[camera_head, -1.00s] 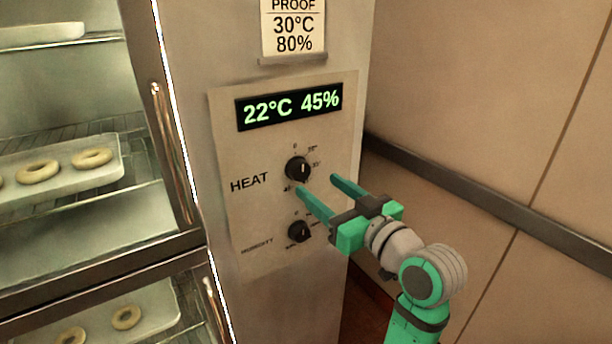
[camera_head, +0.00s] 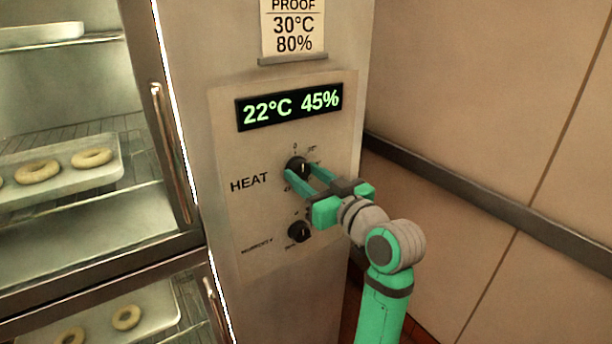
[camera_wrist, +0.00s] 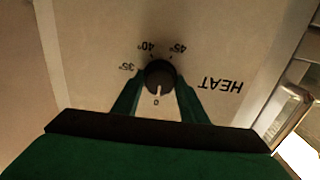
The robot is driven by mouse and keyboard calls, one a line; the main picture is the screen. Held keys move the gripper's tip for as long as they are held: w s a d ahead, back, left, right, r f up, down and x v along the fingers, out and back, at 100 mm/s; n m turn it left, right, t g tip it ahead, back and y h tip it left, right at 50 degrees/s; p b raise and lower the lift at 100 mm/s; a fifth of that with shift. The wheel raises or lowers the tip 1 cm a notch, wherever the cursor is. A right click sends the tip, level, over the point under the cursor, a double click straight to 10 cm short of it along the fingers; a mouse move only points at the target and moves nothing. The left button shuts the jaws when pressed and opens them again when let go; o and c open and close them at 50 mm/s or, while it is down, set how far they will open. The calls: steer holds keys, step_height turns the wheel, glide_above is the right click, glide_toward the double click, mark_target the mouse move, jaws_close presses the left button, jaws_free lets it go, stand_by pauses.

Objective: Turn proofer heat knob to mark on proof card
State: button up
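The black heat knob (camera_head: 297,165) is on the proofer's control panel, right of the word HEAT. In the wrist view the heat knob (camera_wrist: 159,75) has its white pointer at 0, with 35°, 40° and 45° marks around it. My gripper (camera_head: 299,171) has its two green fingers on either side of the knob. In the wrist view my gripper (camera_wrist: 158,84) appears closed against the knob's sides. The proof card (camera_head: 294,30) above reads 30°C 80%. The display (camera_head: 290,106) reads 22°C 45%.
The humidity knob (camera_head: 299,231) sits just below my gripper. A door handle (camera_head: 172,150) and racks with trays (camera_head: 60,195) of dough rings are at the left. A tiled wall with a dark rail (camera_head: 470,190) stands at the right.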

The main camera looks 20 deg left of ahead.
steer(key=shift+m, duration=0.4)
steer(key=m, duration=0.4)
steer(key=shift+m, duration=2.5)
steer(key=o, duration=1)
steer(key=shift+o, duration=0.2)
steer(key=v, duration=1.1)
